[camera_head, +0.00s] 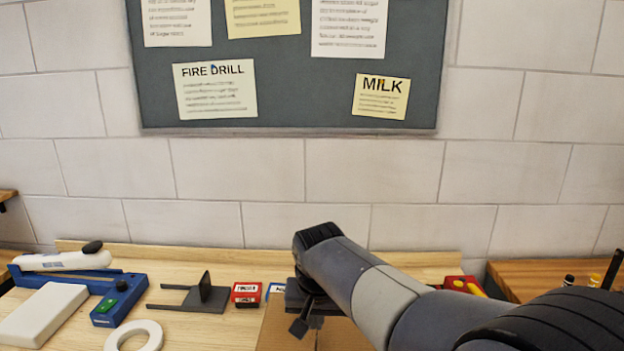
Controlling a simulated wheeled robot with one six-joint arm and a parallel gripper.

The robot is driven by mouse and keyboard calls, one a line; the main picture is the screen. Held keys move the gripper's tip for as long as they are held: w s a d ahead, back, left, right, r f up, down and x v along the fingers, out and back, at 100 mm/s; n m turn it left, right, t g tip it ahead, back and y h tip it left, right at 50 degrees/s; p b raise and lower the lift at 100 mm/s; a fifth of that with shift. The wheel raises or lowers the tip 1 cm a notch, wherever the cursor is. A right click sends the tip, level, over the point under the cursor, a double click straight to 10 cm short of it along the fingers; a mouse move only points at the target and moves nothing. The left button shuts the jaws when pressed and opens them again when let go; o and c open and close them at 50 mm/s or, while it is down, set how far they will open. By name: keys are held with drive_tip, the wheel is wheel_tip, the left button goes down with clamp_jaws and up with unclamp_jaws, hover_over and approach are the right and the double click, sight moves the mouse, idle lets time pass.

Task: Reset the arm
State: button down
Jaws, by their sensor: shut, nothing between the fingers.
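My arm (385,290) reaches in from the lower right over the wooden bench. Its dark gripper (302,326) points down near the bench's middle, partly hidden by the arm's own links. The gripper is shut and empty. It is above or in front of a brown cardboard-like surface (340,338); I cannot tell whether they touch.
On the bench, left of my gripper, are a red labelled block (246,292), a dark forked bracket (203,297), a white ring (134,337), a blue device with a green button (116,302) and a white block (42,314). A red item (463,284) sits behind the arm. A noticeboard (300,100) hangs behind.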

drive_tip(key=shift+f+b, duration=1.25)
drive_tip(key=shift+f, duration=0.4)
drive_tip(key=shift+r, duration=0.1)
